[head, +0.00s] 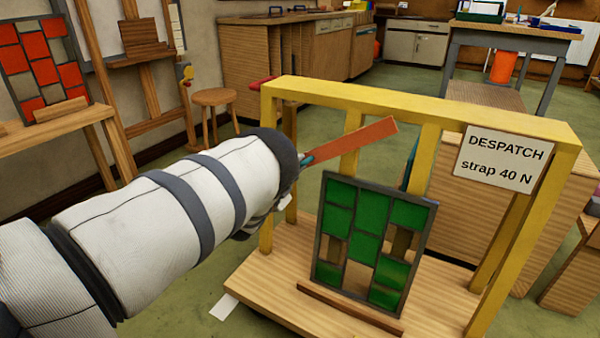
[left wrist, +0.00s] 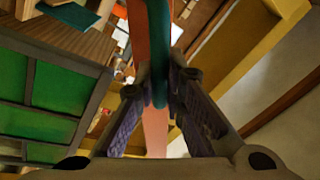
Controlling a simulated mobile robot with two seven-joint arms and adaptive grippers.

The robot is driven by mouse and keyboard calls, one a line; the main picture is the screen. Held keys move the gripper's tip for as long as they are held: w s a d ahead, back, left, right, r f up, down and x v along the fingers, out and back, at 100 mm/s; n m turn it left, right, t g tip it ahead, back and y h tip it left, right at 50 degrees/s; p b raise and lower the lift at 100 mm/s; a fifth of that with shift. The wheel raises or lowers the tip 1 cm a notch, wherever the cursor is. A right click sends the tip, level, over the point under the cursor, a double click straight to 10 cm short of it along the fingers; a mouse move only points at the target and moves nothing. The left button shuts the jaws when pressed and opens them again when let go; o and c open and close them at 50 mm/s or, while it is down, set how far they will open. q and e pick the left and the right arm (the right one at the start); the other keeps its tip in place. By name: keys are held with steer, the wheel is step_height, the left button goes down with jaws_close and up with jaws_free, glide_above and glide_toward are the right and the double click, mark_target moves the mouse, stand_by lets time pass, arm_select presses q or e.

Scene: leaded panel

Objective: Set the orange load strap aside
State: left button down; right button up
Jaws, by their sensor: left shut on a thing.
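The orange load strap (head: 352,141) sticks out stiffly to the right from my left gripper (head: 300,168), in front of the yellow frame's upper opening. The gripper is mostly hidden behind my own forearm in the head view. In the left wrist view my left gripper (left wrist: 158,95) is shut on the strap (left wrist: 155,135), which runs between the fingers. A teal piece (left wrist: 158,45) shows beside the strap at the fingertips; I cannot tell what it is. My right gripper is not in view.
A green leaded panel (head: 364,237) leans upright on the wooden base (head: 250,285) of the yellow frame (head: 425,110), below the strap. A sign (head: 498,158) reads "DESPATCH strap 40 N". A red leaded panel (head: 42,65) stands at left. A round stool (head: 214,97) stands behind. Green floor is open beyond the frame.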

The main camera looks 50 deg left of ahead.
arm_select(q)
steer(key=shift+a+r, duration=0.15)
steer(key=shift+a, duration=0.05)
stand_by(0.3)
steer(key=c, duration=1.7)
jaws_free()
steer(key=shift+o, duration=0.2)
steer(key=v, duration=1.2)
